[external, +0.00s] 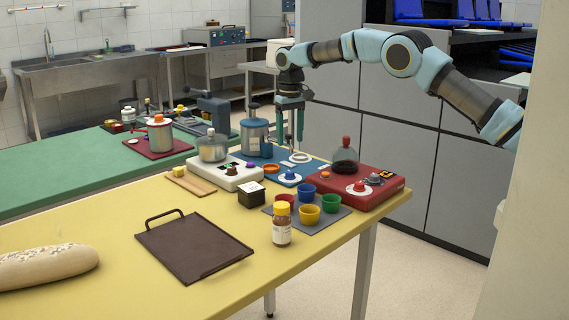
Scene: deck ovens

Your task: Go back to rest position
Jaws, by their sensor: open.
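My gripper (290,133) hangs from the end of my arm at the upper middle of the external view. It points down above the far edge of the yellow table (145,208). It is open, and I see nothing held between its fingers. It is over the area of the blue board (315,166) and close to the blue cup-like object (266,150). The exact gap between the fingertips and the things below is hard to tell.
A red device (378,192) with a dark-filled dome, a white device (228,177), small coloured cups (309,214), a bottle (281,225), a brown tray (193,246) and a bread loaf (45,268) lie on the table. A green table (70,172) adjoins behind. Grey cabinets (400,160) stand behind my arm.

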